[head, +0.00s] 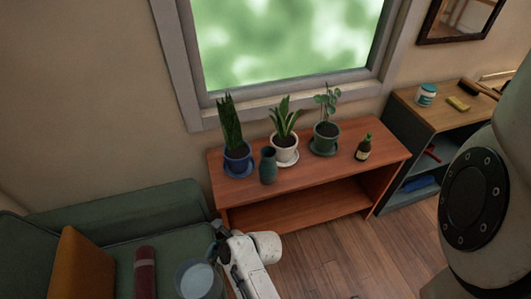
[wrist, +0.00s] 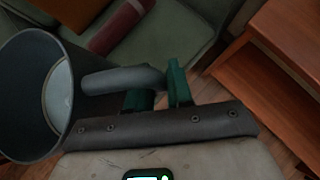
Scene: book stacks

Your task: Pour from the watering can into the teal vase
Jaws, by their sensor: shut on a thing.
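The teal vase (head: 268,168) stands upright at the front edge of the wooden shelf unit, between the blue pot and the white pot. My gripper (head: 214,250) is low in the head view, in front of the sofa, to the left of and nearer than the vase. It is shut on the handle of the grey watering can (head: 198,281). In the wrist view the can (wrist: 28,95) is at the left, its open top showing, and its handle runs between the green fingers of my gripper (wrist: 160,92). The vase is outside the wrist view.
A green sofa (head: 120,220) with an orange cushion (head: 83,265) is at the left. Wooden floor (head: 330,255) is clear in front.

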